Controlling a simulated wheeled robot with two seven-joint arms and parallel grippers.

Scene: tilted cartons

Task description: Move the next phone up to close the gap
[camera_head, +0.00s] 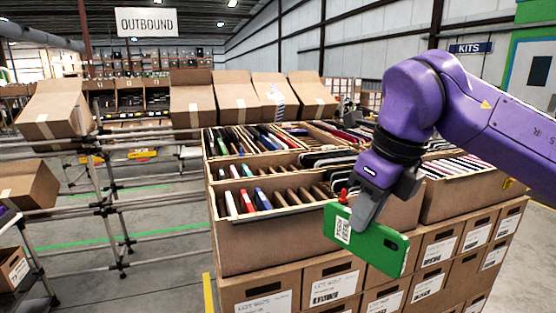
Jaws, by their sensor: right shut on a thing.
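My right gripper (365,208) is shut on a green phone (382,243) and holds it tilted in front of the open cartons. The phone has a white label with a code on its left end and a dark camera patch on its right. The near carton (262,241) holds several upright phones at its left, among them a red phone (231,203) and a blue phone (263,199). Brown dividers (297,196) stand to the right of these, with gaps between them. My gripper and the green phone hide the carton's right part.
More open cartons of phones stand behind, and another carton (455,199) stands to the right. Labelled boxes (335,287) are stacked underneath. Tilted cartons (237,97) sit on a rack at the back. A metal pipe frame (112,231) stands left, with open floor around it.

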